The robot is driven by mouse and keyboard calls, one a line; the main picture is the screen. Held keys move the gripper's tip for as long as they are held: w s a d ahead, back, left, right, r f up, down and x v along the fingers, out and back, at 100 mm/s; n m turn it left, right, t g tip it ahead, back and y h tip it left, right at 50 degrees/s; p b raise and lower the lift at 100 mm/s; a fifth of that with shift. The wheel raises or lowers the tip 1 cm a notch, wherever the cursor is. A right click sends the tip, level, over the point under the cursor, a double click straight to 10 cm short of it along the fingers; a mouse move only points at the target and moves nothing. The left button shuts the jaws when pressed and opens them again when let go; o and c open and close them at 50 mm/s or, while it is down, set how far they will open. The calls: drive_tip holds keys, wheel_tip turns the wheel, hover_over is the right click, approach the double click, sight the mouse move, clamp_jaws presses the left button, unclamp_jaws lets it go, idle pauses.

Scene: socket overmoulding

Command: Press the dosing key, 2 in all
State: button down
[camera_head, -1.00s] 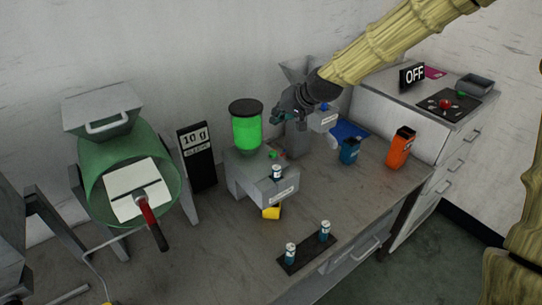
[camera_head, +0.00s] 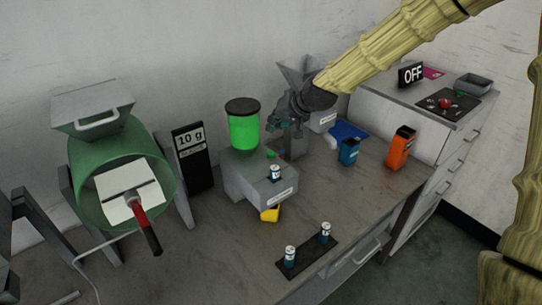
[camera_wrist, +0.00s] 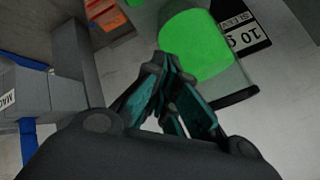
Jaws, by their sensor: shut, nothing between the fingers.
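The grey dosing unit (camera_head: 255,185) stands on the bench with a green-filled canister (camera_head: 244,130) on top. A small green key (camera_head: 270,154) shows on the unit's top, right of the canister. My gripper (camera_head: 276,138) is shut and empty, just above and beside the green key. Contact with the key cannot be told. In the wrist view the teal fingertips (camera_wrist: 166,66) are together near the canister (camera_wrist: 195,45); the key is not clearly visible there.
A small labelled vial (camera_head: 275,173) stands on the unit, with a yellow piece (camera_head: 270,214) below. A grey hopper machine (camera_head: 298,70) is close behind my gripper. A black rack (camera_head: 307,257) with two vials is in front. Blue (camera_head: 348,151) and orange (camera_head: 400,148) containers stand right.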

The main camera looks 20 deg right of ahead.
drive_tip(key=shift+f+b, duration=1.7)
drive_tip(key=shift+f, duration=1.6)
drive_tip(key=shift+f, duration=0.15)
drive_tip(key=shift+f, duration=0.25)
drive_tip(key=shift+f+b, duration=0.45)
drive_tip(key=shift+f, duration=0.15)
drive_tip(key=shift+r, duration=0.15)
drive_tip(key=shift+r+p, duration=0.7)
drive_tip(key=shift+r, duration=0.2)
drive_tip(key=shift+r+p, duration=1.7)
drive_tip(key=shift+r, duration=0.8)
